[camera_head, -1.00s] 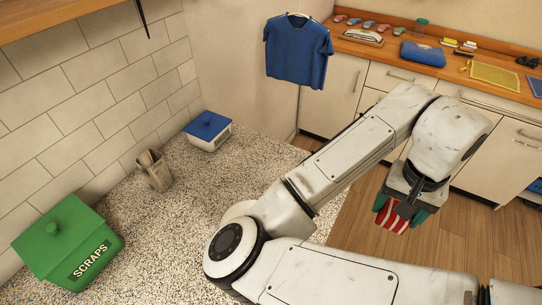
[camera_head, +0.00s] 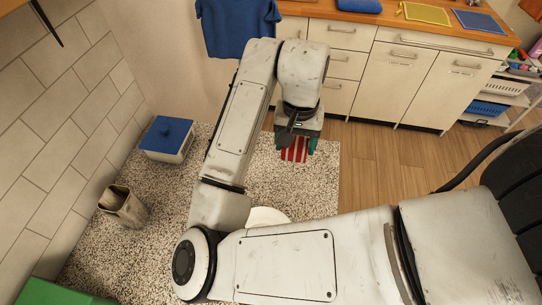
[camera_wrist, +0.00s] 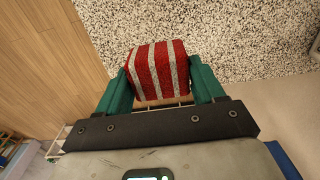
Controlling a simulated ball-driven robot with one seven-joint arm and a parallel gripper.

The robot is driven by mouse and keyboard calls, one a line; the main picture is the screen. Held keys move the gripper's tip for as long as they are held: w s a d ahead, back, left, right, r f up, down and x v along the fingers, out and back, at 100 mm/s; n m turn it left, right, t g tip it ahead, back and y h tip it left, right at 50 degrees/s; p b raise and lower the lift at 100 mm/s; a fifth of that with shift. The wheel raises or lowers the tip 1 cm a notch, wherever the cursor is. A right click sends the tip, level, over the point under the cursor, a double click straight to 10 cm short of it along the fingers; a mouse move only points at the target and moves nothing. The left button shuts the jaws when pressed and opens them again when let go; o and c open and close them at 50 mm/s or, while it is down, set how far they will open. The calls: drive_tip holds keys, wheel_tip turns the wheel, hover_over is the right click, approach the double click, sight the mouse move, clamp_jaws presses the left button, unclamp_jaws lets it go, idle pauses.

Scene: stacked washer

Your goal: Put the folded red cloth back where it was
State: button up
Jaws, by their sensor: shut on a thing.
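The folded red cloth (camera_head: 295,149) has white stripes. It also shows in the wrist view (camera_wrist: 157,70), between the two green fingers. My gripper (camera_head: 296,147) is shut on it, one finger at each side, and the cloth sticks out past the fingertips. In the head view my gripper hangs pointing down near the right edge of the speckled counter (camera_head: 310,192). In the wrist view the counter fills the top right behind the cloth. The height of the cloth above the counter is hard to tell.
A green bin (camera_head: 55,292) is at bottom left. A blue shirt (camera_head: 238,25) hangs behind. A shelf cart (camera_head: 497,98) stands right.

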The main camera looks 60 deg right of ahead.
drive_tip(key=w+f, duration=0.1)
drive_tip(key=f, duration=0.1)
drive_tip(key=w+f, duration=0.4)
drive_tip(key=shift+w+a, duration=0.25)
drive_tip(key=shift+w+f, duration=0.15)
drive_tip(key=shift+f, duration=1.55)
drive_tip(key=shift+f, duration=0.15)
drive_tip(key=o, duration=0.9)
drive_tip(key=shift+o, duration=0.2)
wheel_tip(320, 180, up, 12)
drive_tip(key=shift+r, duration=0.2)
